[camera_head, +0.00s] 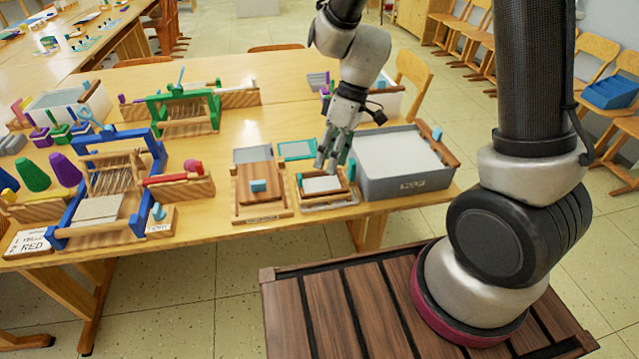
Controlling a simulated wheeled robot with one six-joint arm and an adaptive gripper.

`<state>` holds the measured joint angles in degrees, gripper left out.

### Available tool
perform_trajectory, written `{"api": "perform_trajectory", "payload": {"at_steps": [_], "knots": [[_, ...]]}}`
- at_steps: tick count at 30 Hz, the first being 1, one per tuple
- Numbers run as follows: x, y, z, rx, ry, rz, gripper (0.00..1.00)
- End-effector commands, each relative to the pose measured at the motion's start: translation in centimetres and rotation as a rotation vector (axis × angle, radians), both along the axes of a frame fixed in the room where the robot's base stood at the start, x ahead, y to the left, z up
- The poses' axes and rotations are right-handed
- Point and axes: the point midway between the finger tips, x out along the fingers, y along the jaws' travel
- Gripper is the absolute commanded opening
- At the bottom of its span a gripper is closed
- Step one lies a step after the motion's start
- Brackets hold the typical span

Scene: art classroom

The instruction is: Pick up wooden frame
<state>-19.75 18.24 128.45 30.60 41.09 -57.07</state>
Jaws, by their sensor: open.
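A small wooden frame (325,195) with a pale panel inside it lies near the front edge of the table, left of a grey tub. My gripper (332,167) points down over the frame's back part, with its fingers apart. The fingertips look very close to the frame's back right, but I cannot tell whether they touch it. The fingers hide part of the frame's far side. I see nothing held between them.
The grey tub (400,187) stands close on the right. A wooden board with a blue block (258,186) lies close on the left. A teal frame (296,150) lies behind. Blue (150,195) and green (183,110) looms stand farther left.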

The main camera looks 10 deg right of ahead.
Motion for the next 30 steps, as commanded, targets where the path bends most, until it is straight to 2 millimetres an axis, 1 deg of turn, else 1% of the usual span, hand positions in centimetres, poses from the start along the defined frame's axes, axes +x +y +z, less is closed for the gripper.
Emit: {"api": "perform_trajectory", "payload": {"at_steps": [1,2,3,6,9,12,14,17,23,27,30], "knots": [[1.0,1.0,-1.0,0.033,-0.039,0.074,0.48],[1.6,1.5,-1.3,0.054,-0.075,0.122,0.48],[2.5,2.1,-1.4,0.079,-0.125,0.185,0.48],[4.3,3.2,-0.8,0.123,-0.254,0.333,0.48],[5.0,3.5,-0.8,0.139,-0.335,0.461,0.48],[5.2,3.5,-0.8,0.142,-0.376,0.552,0.48],[5.2,3.5,-1.1,0.144,-0.384,0.580,0.48],[5.2,3.9,-2.1,0.145,-0.386,0.592,0.48],[5.1,4.7,-4.5,0.144,-0.384,0.590,0.48],[5.0,5.3,-6.8,0.144,-0.383,0.590,0.48],[5.0,5.8,-7.8,0.143,-0.385,0.591,0.48]]}}
